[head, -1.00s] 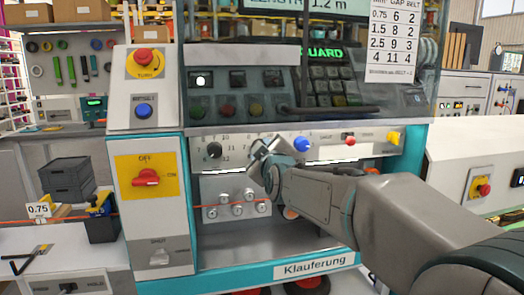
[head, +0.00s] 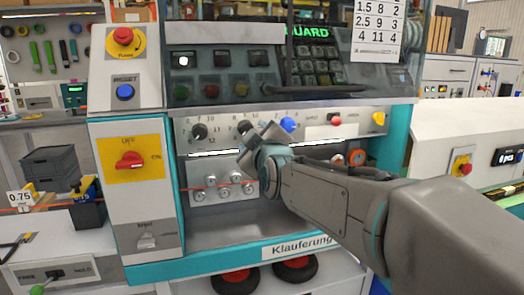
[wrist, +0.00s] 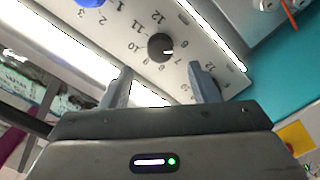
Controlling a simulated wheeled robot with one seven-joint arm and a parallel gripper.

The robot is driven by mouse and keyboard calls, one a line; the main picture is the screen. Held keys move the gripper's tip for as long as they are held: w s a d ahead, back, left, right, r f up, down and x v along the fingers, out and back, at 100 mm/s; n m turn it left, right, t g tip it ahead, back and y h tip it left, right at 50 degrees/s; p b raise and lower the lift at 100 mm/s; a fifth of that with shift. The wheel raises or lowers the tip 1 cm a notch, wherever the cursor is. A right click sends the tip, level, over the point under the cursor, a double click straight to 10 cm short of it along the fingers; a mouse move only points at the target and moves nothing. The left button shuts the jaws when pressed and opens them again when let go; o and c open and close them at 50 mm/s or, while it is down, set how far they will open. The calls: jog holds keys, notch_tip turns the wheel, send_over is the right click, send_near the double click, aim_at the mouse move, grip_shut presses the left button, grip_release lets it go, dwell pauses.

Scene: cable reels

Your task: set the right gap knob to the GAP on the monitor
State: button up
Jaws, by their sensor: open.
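The right gap knob (head: 245,127) is a black dial on the white panel, between another black knob (head: 199,131) and a blue knob (head: 288,124). In the wrist view the black knob (wrist: 160,46) lies just beyond my open fingertips, roughly centred between them, with nothing gripped. Its short white mark points to the right in that view, and printed numbers ring it. My gripper (head: 258,143) is just in front of and below this knob in the head view. A sheet of gap numbers (head: 379,28) is cut off at the top. The monitor's readout is out of view.
A recess with several metal rollers (head: 222,187) lies below. A red switch on a yellow plate (head: 129,160) is at left. A 0.75 card (head: 19,198) stands far left.

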jog(key=v, duration=0.7)
jog(key=shift+s+b, duration=0.25)
jog(key=shift+b, duration=0.05)
jog(key=shift+d, duration=0.1)
jog(key=s+d+f+m+g+h+p, duration=0.4)
jog(key=s+d+f+m+g+p, duration=0.4)
jog(key=f, duration=0.3)
jog(key=s+d+f+m+g+p, duration=0.2)
jog(key=s+d+f+g, duration=0.1)
jog(key=s, duration=0.3)
jog(key=s+d+f+m+g+h+p, duration=0.1)
jog(key=s+d+f+m+g+p, duration=0.1)
jog(key=s, duration=0.4)
jog(key=shift+s+d+f+m+g, duration=0.3)
jog(key=shift+d+f+g, duration=0.25)
jog(key=shift+d+g, duration=0.25)
